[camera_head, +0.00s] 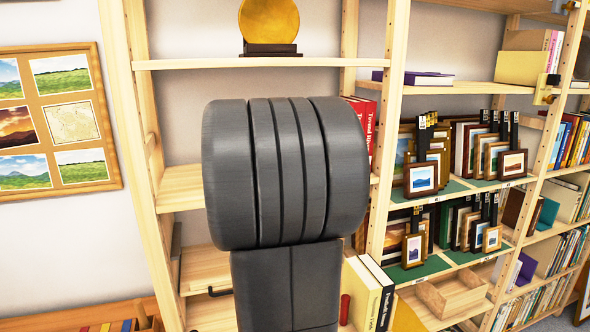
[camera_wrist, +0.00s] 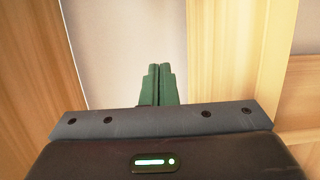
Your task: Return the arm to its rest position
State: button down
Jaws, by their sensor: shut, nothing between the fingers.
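My gripper (camera_wrist: 159,85) shows in the wrist view with its two green fingers pressed together and nothing between them. The fingers point at a pale wall strip between wooden boards, close to light wood. In the head view my dark grey arm (camera_head: 285,175) rises in the middle and covers part of the shelving. My gripper cannot be made out in the head view.
A wooden shelf unit (camera_head: 245,63) stands behind my arm, with a gold disc (camera_head: 268,20) on top. To the right, shelves hold small framed prints (camera_head: 421,178) and books (camera_head: 375,290). A picture board (camera_head: 62,120) hangs on the left wall.

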jog(key=s, duration=0.6)
jog(key=shift+s+d, duration=0.25)
jog(key=shift+s, duration=0.05)
